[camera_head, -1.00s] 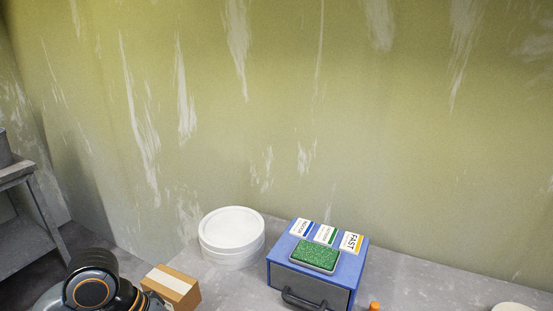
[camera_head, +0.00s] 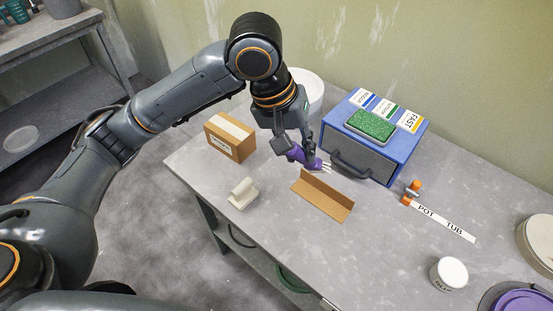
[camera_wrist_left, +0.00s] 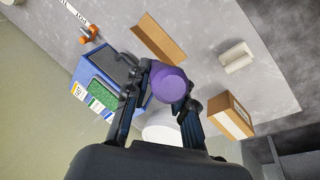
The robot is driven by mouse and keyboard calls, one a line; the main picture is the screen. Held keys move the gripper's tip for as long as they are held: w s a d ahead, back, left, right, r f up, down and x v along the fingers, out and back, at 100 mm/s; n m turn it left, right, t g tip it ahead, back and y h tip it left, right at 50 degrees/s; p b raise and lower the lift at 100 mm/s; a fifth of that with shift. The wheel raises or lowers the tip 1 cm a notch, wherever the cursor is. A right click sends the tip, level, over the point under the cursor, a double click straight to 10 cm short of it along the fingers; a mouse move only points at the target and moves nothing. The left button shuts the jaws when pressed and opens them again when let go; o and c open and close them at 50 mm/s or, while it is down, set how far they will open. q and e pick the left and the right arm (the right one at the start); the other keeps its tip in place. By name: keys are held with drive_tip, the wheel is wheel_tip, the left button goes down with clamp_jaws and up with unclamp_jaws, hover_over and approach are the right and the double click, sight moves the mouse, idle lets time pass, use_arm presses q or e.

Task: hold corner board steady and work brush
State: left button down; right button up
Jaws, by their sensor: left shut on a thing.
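The brown corner board (camera_head: 322,196) lies on the grey table, an angled strip with one side standing up. It also shows in the left wrist view (camera_wrist_left: 160,42). My left gripper (camera_head: 305,150) is just behind the board and shut on a purple thing (camera_head: 303,156), which looks like the brush, with pale prongs or bristles at its end pointing right. In the left wrist view the purple round end (camera_wrist_left: 168,84) sits between the fingers. Whether the brush touches the table is hard to tell. My right gripper is not in view.
A blue drawer box (camera_head: 408,143) with a green pad (camera_head: 371,125) and cards stands behind the board. A cardboard box (camera_head: 230,138), white block (camera_head: 243,193), white tub (camera_head: 309,91), label strip (camera_head: 443,223) and small cup (camera_head: 449,273) are around. Table front is clear.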

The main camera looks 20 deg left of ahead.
use_arm(q)
drive_tip(key=shift+d+r, duration=0.1)
drive_tip(key=shift+d, duration=0.1)
drive_tip(key=shift+d+f, duration=0.15)
drive_tip(key=shift+f, duration=0.1)
wheel_tip(320, 180, down, 4)
drive_tip(key=s+d, duration=0.1)
drive_tip(key=d, duration=0.1)
drive_tip(key=w+a+r, duration=0.1)
drive_tip(key=w+a, duration=0.1)
drive_tip(key=a, duration=0.3)
drive_tip(key=shift+w+a+r, duration=0.2)
drive_tip(key=shift+r, duration=0.15)
